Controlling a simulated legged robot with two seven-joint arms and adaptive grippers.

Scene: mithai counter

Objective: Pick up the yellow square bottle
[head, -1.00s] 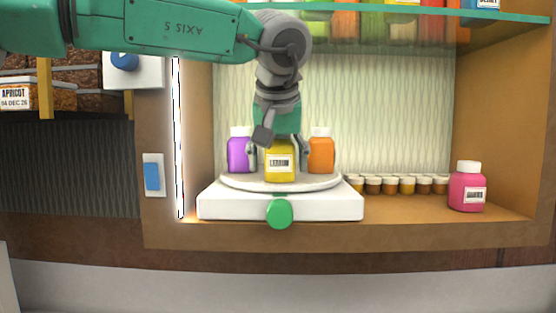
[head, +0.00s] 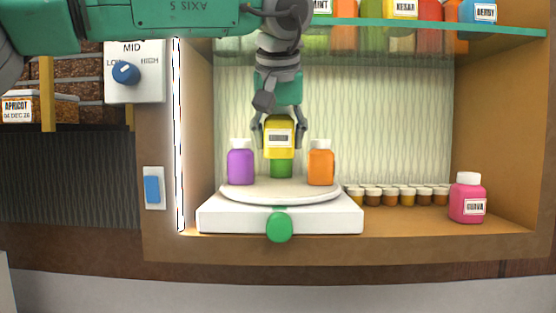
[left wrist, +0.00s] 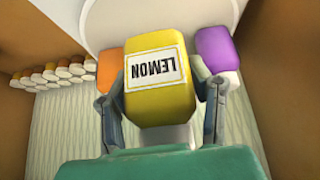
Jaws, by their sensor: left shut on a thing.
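The yellow square bottle (head: 279,150) has a white label, which reads LEMON in the left wrist view (left wrist: 178,95). My left gripper (head: 279,143) is shut on it, one finger on each side, and holds it upright above the round white turntable (head: 235,192). In the left wrist view the two fingers (left wrist: 161,100) press on the bottle's sides. On the turntable stand a purple bottle (head: 240,168) at left, an orange bottle (head: 321,168) at right, and a green bottle (head: 281,170) behind, partly hidden by the yellow one. My right gripper is not in view.
The turntable's white base (head: 330,218) has a green knob (head: 279,227). A pink bottle (head: 467,198) and a row of small jars (head: 407,196) stand to the right. A glass shelf (head: 420,37) with bottles hangs above. A wooden wall closes the left side.

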